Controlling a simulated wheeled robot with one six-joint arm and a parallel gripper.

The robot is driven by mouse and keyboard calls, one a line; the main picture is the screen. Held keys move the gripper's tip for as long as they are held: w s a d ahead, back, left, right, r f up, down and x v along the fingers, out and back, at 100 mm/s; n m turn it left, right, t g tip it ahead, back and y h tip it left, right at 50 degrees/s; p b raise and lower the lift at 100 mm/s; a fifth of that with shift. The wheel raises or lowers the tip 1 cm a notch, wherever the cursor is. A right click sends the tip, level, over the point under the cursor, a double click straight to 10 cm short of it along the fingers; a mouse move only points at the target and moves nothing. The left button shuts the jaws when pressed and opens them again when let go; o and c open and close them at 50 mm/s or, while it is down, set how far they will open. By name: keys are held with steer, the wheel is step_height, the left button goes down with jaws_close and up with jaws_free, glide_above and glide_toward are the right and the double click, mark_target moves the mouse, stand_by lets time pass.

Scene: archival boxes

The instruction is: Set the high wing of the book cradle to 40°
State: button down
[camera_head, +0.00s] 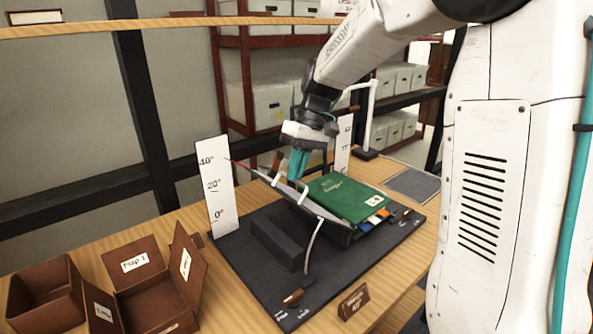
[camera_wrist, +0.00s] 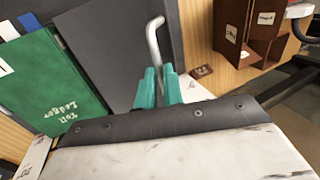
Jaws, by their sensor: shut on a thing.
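The book cradle has a dark base board (camera_head: 330,290) on the table. Its left wing (camera_head: 265,178) is tilted up, with a thin red pointer (camera_head: 237,164) at its raised outer edge. The pointer tip looks near the 40° mark of the white scale (camera_head: 215,190), though the angled view leaves the exact reading unclear. A green book (camera_head: 345,197) lies beside the raised wing. My gripper (camera_head: 297,165) is at the wing's raised side. In the wrist view, its teal fingers (camera_wrist: 158,90) are shut on a grey bent handle (camera_wrist: 154,42). The fingers partly hide the handle.
Open brown boxes (camera_head: 150,285) stand at the left of the table. A brown card (camera_head: 353,302) reading 40° is at the front edge. A pale strap (camera_head: 312,243) hangs over the cradle's front. A second white scale (camera_head: 343,143) stands behind. Shelves hold pale boxes (camera_head: 270,103).

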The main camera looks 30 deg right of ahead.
steer(key=shift+d+f, duration=0.2)
steer(key=c, duration=1.5)
jaws_free()
steer(key=shift+w+d+f, duration=0.1)
steer(key=shift+d, duration=0.1)
steer(key=shift+a, duration=0.2)
steer(key=shift+v, duration=3.95)
steer(key=s+a+f+m+h, duration=0.1)
steer(key=s, duration=0.9)
steer(key=s+a+f+m+t+h, duration=0.1)
steer(key=s+a+f, duration=0.1)
steer(key=s, duration=0.8)
steer(key=s+a+f+t+h, duration=0.1)
steer(key=s+h, duration=0.1)
steer(key=s, duration=0.8)
steer(key=shift+a+f+m, duration=0.35)
steer(key=shift+m, duration=0.05)
